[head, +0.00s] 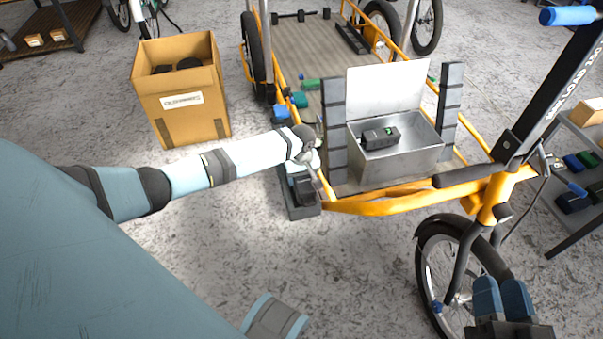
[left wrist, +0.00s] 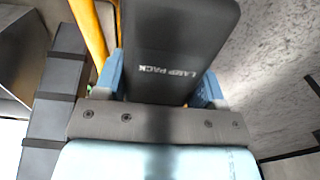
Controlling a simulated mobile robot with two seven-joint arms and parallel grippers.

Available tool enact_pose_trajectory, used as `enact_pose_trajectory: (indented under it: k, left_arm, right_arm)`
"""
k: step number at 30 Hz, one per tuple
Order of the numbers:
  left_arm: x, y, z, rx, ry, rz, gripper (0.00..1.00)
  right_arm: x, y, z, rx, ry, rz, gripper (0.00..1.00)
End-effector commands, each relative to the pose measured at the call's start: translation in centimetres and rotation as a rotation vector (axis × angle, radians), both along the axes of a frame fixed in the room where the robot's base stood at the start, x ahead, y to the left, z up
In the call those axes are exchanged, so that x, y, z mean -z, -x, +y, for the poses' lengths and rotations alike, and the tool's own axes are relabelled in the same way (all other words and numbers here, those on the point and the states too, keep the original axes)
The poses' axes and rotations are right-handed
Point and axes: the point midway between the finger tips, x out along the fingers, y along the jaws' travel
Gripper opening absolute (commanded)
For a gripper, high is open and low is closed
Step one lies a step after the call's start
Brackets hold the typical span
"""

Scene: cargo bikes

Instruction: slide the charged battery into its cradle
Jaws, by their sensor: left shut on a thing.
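My left gripper (head: 299,172) is shut on a dark pack marked LAMP PACK; the pack (left wrist: 180,50) fills the space between its blue fingers in the left wrist view. I cannot tell whether the pack touches or sits in this holder. Another dark battery (head: 380,138) with a green light lies in the open metal box (head: 400,163). My right gripper (head: 503,300) is at the lower right, empty, its blue fingers close together.
The cargo bike's orange frame (head: 385,203) and front wheel (head: 432,262) lie to the right. Dark posts (head: 335,128) flank the metal box. A cardboard box (head: 184,110) stands at the left. Small blue and green items (head: 299,100) sit along the cargo bed's left edge.

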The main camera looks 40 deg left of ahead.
Motion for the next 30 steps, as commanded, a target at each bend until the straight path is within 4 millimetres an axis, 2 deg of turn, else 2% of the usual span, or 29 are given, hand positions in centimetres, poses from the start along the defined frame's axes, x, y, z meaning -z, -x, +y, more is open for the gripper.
enact_pose_trajectory:
  k: [30]
  left_arm:
    - [-0.2,-0.1,-0.1,0.0,0.001,-0.002,0.35]
  right_arm:
    - [-1.5,-0.1,-0.1,-0.001,0.007,-0.006,0.38]
